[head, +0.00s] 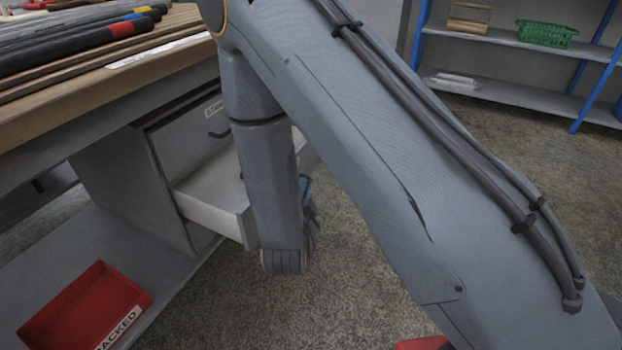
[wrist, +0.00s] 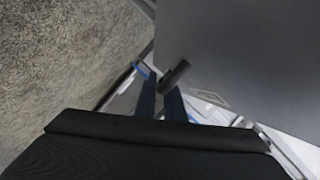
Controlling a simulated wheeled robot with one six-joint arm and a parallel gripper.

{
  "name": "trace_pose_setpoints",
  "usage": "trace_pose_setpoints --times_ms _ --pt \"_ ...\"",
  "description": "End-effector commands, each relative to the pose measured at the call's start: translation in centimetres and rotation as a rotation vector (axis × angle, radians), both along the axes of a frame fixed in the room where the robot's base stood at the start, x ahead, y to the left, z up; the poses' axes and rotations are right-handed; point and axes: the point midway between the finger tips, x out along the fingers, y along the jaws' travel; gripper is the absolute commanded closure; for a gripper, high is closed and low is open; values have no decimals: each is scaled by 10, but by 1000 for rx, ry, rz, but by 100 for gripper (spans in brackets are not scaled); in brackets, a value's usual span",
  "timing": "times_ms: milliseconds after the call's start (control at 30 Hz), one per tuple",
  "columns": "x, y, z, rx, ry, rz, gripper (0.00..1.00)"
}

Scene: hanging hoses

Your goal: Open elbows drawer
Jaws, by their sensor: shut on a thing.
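The lower drawer (head: 208,214) under the workbench stands pulled out in the head view, below a closed upper drawer (head: 185,140). In the wrist view a grey drawer front (wrist: 245,50) with a dark handle (wrist: 176,74) fills the upper right. My gripper (wrist: 160,88) is shut on that handle. In the head view only a small part of my gripper (head: 308,205) shows behind the arm.
Several hoses with coloured ends (head: 90,45) lie on the wooden workbench top (head: 120,62). A red bin (head: 85,310) marked PACKED sits on the low shelf at left. A blue-framed rack (head: 500,92) with a green basket (head: 546,33) stands behind. The carpet at right is clear.

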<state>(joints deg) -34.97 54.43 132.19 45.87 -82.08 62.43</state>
Motion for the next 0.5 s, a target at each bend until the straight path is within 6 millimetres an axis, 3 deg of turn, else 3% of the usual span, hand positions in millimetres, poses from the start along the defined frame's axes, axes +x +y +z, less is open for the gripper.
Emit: trace_pose_setpoints --times_ms 400,433,500 --pt "-4 3 -1 -1 4 12 100" --pt "-4 3 -1 -1 4 12 89" --pt "-4 2 -1 -1 4 12 83"
